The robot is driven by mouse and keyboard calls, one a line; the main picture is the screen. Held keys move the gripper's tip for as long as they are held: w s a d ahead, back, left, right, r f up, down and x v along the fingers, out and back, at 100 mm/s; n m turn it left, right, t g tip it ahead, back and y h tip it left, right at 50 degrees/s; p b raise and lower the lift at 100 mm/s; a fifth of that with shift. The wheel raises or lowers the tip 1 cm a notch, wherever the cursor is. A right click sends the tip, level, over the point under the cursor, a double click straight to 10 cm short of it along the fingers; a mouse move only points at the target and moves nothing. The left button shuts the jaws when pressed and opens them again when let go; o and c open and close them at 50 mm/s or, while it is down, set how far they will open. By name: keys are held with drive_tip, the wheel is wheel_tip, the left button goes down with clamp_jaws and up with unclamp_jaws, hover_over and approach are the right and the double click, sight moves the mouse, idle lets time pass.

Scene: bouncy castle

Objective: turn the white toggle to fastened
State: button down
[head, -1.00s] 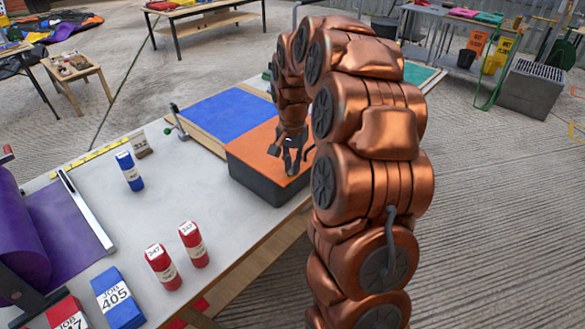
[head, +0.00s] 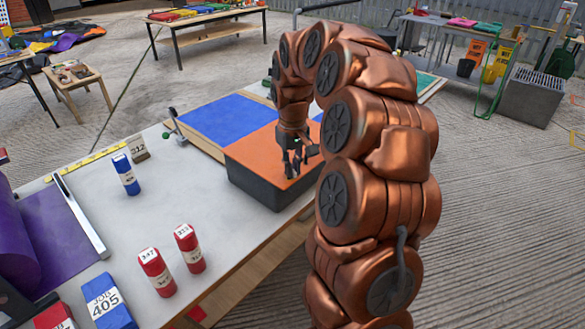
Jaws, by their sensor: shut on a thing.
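My gripper (head: 293,168) is at the orange top of a dark box (head: 248,153) on the near side of the table. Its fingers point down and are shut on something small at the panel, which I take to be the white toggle. The toggle is hidden by the fingers and too small to make out, so I cannot tell its angle. My copper arm reaches over the box from the right.
A blue panel (head: 215,118) lies just behind the box. A clamp with a green knob (head: 180,138) stands to its left.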

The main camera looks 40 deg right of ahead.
drive_tip(key=shift+n, duration=1.7)
drive_tip(key=c, duration=1.2)
unclamp_jaws()
wheel_tip(320, 180, up, 12)
